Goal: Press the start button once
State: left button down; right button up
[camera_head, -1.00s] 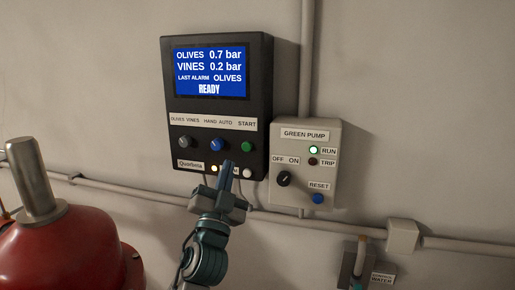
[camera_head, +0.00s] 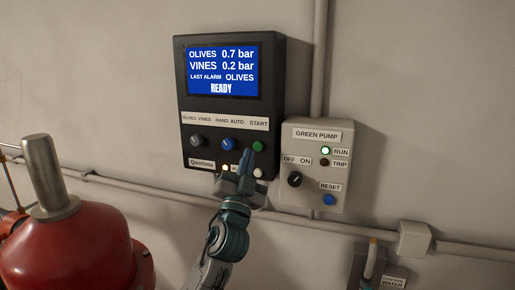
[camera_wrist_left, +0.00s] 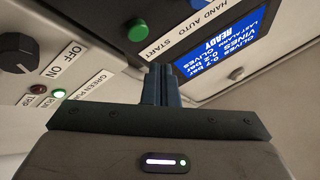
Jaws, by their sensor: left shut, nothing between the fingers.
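The green START button (camera_head: 258,146) is at the right end of the control row on the black control box (camera_head: 183,95). In the left wrist view the button (camera_wrist_left: 138,29) stands beside the START label, left of the fingertips. The box's blue screen (camera_head: 222,70) reads READY, with OLIVES 0.7 bar and VINES 0.2 bar. My left gripper (camera_head: 246,154) is shut and empty, its fingertips just left of and slightly below the button in the head view. In the left wrist view the closed fingers (camera_wrist_left: 160,70) look apart from the button. My right gripper is not in view.
A grey knob (camera_head: 197,141) and a blue knob (camera_head: 228,144) sit left of the button. The green pump box (camera_head: 317,195) is close on the right, with its RUN lamp (camera_head: 325,151) lit. A red vessel (camera_head: 75,250) stands at lower left. Pipes run along the wall.

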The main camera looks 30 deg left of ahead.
aim_at(258, 137)
pick_arm(q)
jog(key=shift+w+a+b, duration=0.2)
jog(key=shift+w+b, duration=0.05)
jog(key=shift+w, duration=0.5)
jog(key=shift+w+a+b, duration=0.15)
jog(key=shift+w+b, duration=0.05)
jog(key=shift+w, duration=0.55)
jog(key=shift+w, duration=0.15)
dwell(0.9)
jog(key=shift+w+a, duration=0.1)
jog(key=shift+w, duration=0.2)
jog(key=shift+w+a+b, duration=0.1)
jog(key=shift+w+b, duration=0.3)
jog(key=shift+b, duration=0.1)
dwell(0.7)
jog(key=shift+s+d, duration=0.2)
jog(key=shift+s, duration=0.7)
